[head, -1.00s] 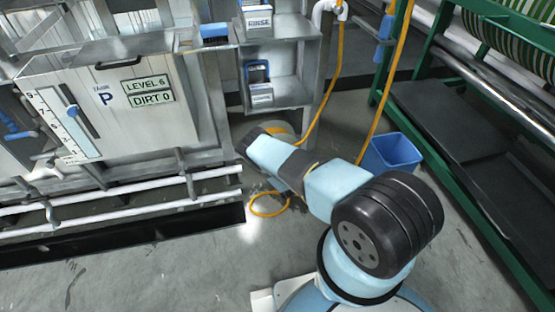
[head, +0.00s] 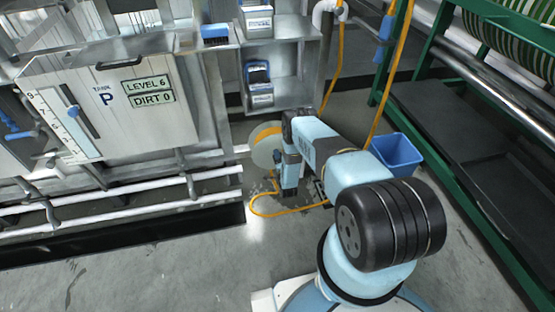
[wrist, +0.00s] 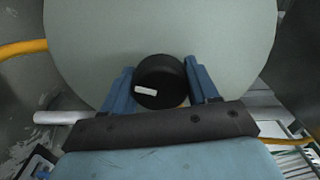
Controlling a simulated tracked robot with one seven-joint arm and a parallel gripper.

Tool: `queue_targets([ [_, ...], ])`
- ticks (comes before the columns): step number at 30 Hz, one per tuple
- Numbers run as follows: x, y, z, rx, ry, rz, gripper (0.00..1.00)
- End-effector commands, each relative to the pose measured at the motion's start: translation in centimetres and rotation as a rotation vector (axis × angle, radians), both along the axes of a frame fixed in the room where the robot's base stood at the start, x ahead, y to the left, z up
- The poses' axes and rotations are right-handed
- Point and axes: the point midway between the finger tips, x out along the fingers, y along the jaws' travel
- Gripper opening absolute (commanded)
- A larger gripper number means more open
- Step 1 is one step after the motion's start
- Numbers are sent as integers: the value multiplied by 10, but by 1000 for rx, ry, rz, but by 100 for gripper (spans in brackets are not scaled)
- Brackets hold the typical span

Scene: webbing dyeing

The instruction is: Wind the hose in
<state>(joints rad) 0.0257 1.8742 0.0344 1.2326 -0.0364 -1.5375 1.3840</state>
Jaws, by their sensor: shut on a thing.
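The hose reel is a pale grey disc (wrist: 100,60) filling the upper middle of the wrist view. In the head view the reel (head: 262,153) stands low beside the tank, partly hidden by my arm. A black round knob (wrist: 160,72) with a white mark sits on the disc. My gripper (wrist: 163,88) is shut on this knob, one blue finger on each side. The yellow hose (head: 270,214) lies in a loop on the floor below the reel. It also shows at the left of the wrist view (wrist: 22,48).
Tank P (head: 110,110) and its white pipes (head: 150,208) stand to the left. A grey shelf unit (head: 285,95) is behind the reel. A blue bin (head: 397,153) and a green-framed machine (head: 445,190) are at the right. The floor in front is clear.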

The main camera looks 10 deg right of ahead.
Motion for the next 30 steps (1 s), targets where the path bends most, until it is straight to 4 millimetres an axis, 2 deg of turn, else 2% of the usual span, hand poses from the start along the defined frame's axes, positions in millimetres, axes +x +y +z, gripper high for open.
queue_targets([
  [6,-1,-3,-2,194,6,-6,28],
  [15,-2,-1,-2,395,7,-3,28],
  [30,-2,0,-2,505,9,-1,28],
])
